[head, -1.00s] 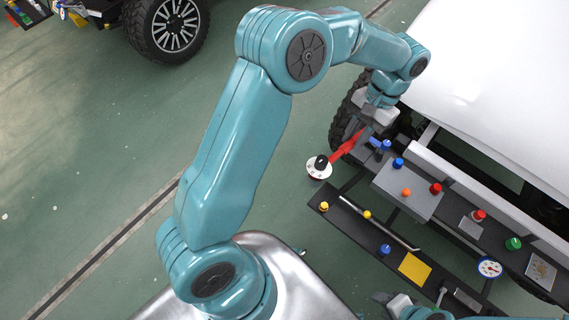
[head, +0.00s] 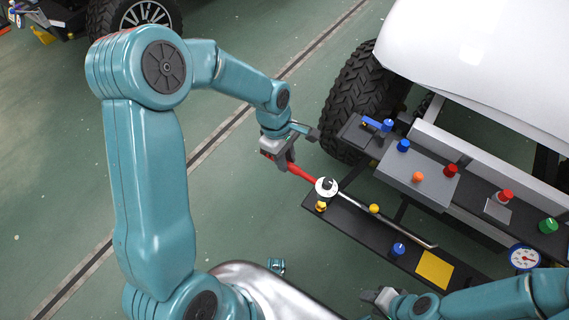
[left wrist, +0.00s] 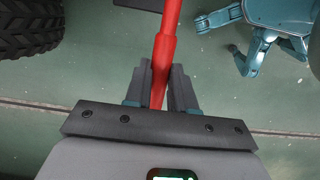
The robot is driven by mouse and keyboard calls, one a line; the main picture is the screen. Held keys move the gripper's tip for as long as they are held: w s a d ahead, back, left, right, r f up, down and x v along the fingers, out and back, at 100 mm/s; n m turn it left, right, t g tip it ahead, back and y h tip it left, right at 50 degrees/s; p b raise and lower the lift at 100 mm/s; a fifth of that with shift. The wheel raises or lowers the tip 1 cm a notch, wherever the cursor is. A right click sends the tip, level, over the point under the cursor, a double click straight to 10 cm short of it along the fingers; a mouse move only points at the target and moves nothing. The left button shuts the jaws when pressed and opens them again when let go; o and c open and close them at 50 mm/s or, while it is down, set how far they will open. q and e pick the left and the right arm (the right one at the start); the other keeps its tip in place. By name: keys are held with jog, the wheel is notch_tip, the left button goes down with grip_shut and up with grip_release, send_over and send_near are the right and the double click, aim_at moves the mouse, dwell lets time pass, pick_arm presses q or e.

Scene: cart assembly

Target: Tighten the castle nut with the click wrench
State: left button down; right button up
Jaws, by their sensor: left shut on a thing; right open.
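The click wrench has a red handle (head: 300,173) and a round white head (head: 327,187) with a black knob. My left gripper (head: 284,160) is shut on the handle and holds the wrench with its head toward the lower right. In the picture the head overlaps the left end of the black bar; I cannot tell whether they touch. The left wrist view shows the red handle (left wrist: 166,50) between the fingers of my left gripper (left wrist: 163,80). My right gripper (head: 384,299) is open and empty at the bottom. I cannot make out the castle nut.
The black bar (head: 402,248) carries a yellow knob, a yellow ball, a blue knob, a metal rod and a yellow square. A grey panel (head: 425,185) with coloured knobs lies behind it. A tyre (head: 352,105) and white body panel (head: 480,60) stand beyond.

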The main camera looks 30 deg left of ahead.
pick_arm(q)
jog(key=shift+d+r, duration=0.1)
jog(key=shift+r, duration=0.05)
jog(key=shift+a+b+x, duration=0.25)
jog(key=shift+b+x, duration=0.55)
jog(key=shift+x, duration=0.3)
jog(key=shift+a+b+x, duration=0.2)
jog(key=shift+b+x, duration=0.6)
jog(key=shift+x, duration=0.3)
jog(key=shift+a+f, duration=0.1)
jog(key=shift+f, duration=0.15)
jog(key=shift+a+b+x, duration=0.2)
jog(key=shift+b+x, duration=0.75)
jog(key=shift+x, duration=0.1)
jog(key=shift+f, duration=0.1)
